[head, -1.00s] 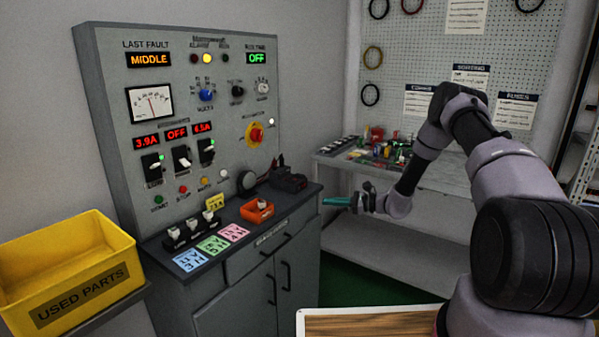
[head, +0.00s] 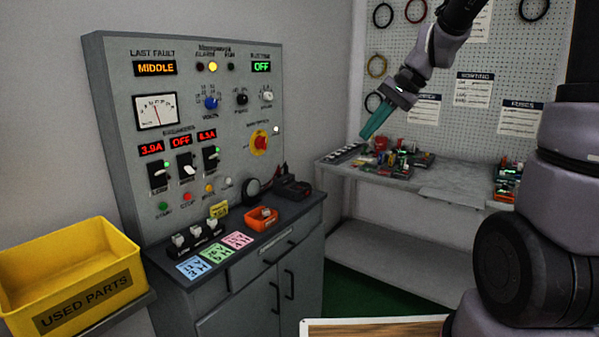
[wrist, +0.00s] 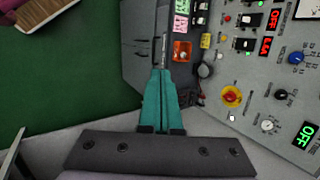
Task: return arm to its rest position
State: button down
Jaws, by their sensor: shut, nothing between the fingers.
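My gripper (head: 366,138) has teal fingers and hangs in the air at the end of my arm, in front of the pegboard and above the back workbench in the head view. Its fingers point down and to the left, are together, and hold nothing. In the wrist view the closed teal fingers (wrist: 160,75) point up the picture, over the view of the grey cabinet front and the green floor. My arm is bent, with part of it beyond the top edge of the head view.
A grey control panel (head: 225,120) stands on a cabinet (head: 262,290) at the left. A yellow USED PARTS bin (head: 85,300) is at far left. An orange tray (head: 262,222) sits on the cabinet top. The back workbench (head: 440,190) carries small parts.

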jog(key=s+d+r+n+t+h, duration=0.1)
jog(key=s+d+r+t+h, duration=0.1)
jog(key=s, duration=0.6)
jog(key=s+d+r+n+t+h, duration=0.1)
jog(key=s+d+r+t+h, duration=0.1)
jog(key=s+d, duration=0.4)
jog(key=shift+s+r+n+t+h, duration=0.3)
jog(key=shift+s+r+t, duration=0.3)
jog(key=shift+s+r, duration=0.7)
jog(key=shift+w, duration=0.1)
